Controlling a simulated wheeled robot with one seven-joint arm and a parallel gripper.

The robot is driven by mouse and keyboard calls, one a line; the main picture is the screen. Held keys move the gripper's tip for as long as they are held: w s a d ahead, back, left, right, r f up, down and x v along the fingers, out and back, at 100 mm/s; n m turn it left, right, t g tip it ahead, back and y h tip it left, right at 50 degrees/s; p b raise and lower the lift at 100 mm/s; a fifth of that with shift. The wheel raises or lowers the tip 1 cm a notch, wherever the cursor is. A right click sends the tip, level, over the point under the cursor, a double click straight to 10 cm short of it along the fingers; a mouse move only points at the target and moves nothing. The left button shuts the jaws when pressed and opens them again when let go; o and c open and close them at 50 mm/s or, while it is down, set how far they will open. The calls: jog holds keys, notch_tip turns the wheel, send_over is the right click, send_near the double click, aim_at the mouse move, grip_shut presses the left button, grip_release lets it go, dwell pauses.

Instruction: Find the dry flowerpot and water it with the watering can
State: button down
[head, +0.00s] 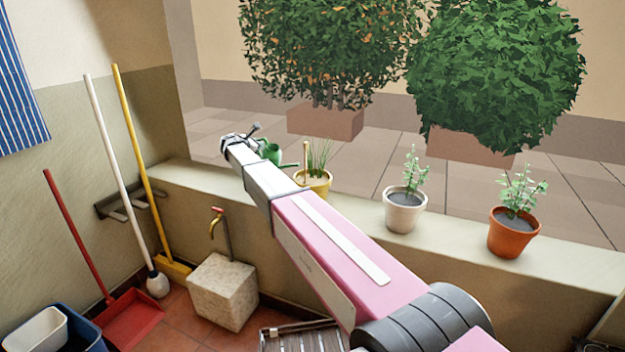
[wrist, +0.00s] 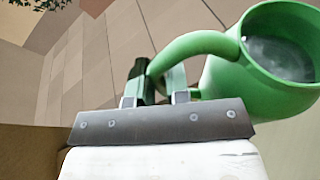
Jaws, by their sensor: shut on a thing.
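The green watering can (head: 271,153) is held over the left part of the ledge, mostly behind my arm in the head view. In the wrist view my gripper (wrist: 160,82) is shut on the handle of the can (wrist: 262,78); a grey, water-like surface shows inside its opening. The spout points right, near the yellow flowerpot (head: 314,187), which holds thin grassy leaves and an upright tan stick. A white flowerpot (head: 404,218) and a terracotta flowerpot (head: 511,240) stand further right, each with a leafy plant and grey soil. I cannot tell which soil is dry.
The pots stand on a pale ledge (head: 455,240) with bare gaps between them. Large bushes in planters (head: 325,122) stand beyond it. Below are a stone block with a tap (head: 222,290), brooms, a red dustpan (head: 140,318) and a slatted item (head: 300,338).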

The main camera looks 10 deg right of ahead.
jog(key=shift+s+d+r+m+t, duration=0.15)
jog(key=shift+s+d+r, duration=0.1)
jog(key=shift+r, duration=0.2)
jog(key=shift+s+d+r+m+t, duration=0.1)
jog(key=shift+s+r+m, duration=0.1)
jog(key=shift+r, duration=0.3)
jog(key=shift+s+d+r+m+t, duration=0.15)
jog(key=shift+s+d+r, duration=0.1)
jog(key=shift+r, duration=0.4)
jog(key=shift+m+b, duration=0.3)
jog(key=shift+s+d+r, duration=0.1)
jog(key=shift+s+r, duration=0.05)
jog(key=shift+r, duration=0.1)
jog(key=shift+s+d+r, duration=0.2)
jog(key=shift+r, duration=0.15)
jog(key=shift+s+d+r+m, duration=0.15)
jog(key=shift+r+m, duration=0.1)
jog(key=shift+m, duration=0.05)
